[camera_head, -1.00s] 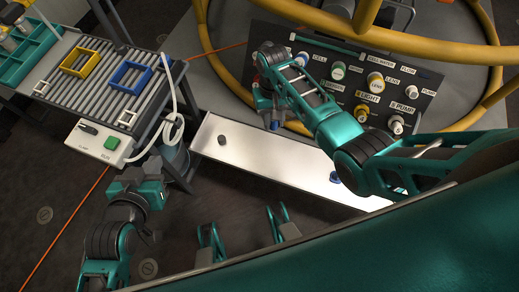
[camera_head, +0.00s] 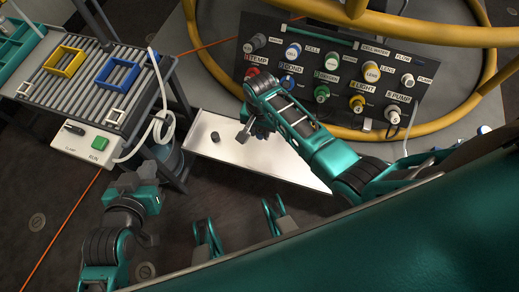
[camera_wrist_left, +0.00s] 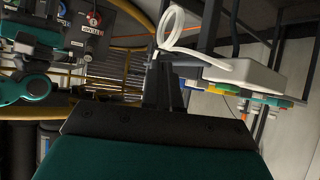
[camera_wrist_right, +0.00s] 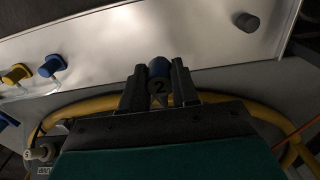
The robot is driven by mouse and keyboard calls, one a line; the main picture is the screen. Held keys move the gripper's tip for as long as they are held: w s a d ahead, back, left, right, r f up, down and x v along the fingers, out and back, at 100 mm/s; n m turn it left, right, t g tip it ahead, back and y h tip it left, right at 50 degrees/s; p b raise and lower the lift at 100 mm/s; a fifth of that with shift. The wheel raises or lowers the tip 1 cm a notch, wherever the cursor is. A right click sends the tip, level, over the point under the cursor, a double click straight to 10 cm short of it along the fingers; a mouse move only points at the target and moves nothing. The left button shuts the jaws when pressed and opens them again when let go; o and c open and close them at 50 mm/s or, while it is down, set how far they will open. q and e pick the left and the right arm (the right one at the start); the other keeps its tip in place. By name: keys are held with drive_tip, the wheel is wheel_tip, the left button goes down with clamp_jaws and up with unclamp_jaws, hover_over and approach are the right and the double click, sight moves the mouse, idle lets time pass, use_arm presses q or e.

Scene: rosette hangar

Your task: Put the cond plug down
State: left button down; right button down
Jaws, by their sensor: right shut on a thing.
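My right gripper (camera_head: 243,135) is above the white tray (camera_head: 270,160), just right of a dark cylindrical plug (camera_head: 215,136). In the right wrist view my right gripper (camera_wrist_right: 159,85) is shut on a blue plug (camera_wrist_right: 160,67) marked 2, the cond plug. The tray surface (camera_wrist_right: 120,45) lies behind it, and the dark plug (camera_wrist_right: 247,22) stands apart to the right. Whether the held plug touches the tray cannot be told. My left gripper (camera_head: 135,182) is away from the tray at lower left; its fingers look closed together and empty in the left wrist view (camera_wrist_left: 166,85).
A panel (camera_head: 330,75) with several labelled, coloured connectors stands behind the tray, ringed by yellow tubing (camera_head: 440,130). A blue plug (camera_wrist_right: 50,66) and a yellow plug (camera_wrist_right: 15,73) show at left in the right wrist view. A slatted rack (camera_head: 95,85) and a white switch box (camera_head: 85,142) are at left.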

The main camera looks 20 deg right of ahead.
drive_tip(key=b, duration=0.3)
hover_over(260, 152)
wheel_tip(260, 152, down, 7)
drive_tip(key=shift+s+r, duration=0.1)
drive_tip(key=shift+f+b, duration=0.4)
drive_tip(key=shift+f, duration=0.5)
wheel_tip(260, 152, down, 4)
drive_tip(key=shift+r+b, duration=0.2)
drive_tip(key=shift+b, duration=1)
drive_tip(key=shift+f, duration=0.1)
drive_tip(key=c, duration=0.8)
unclamp_jaws()
drive_tip(key=shift+c, duration=0.2)
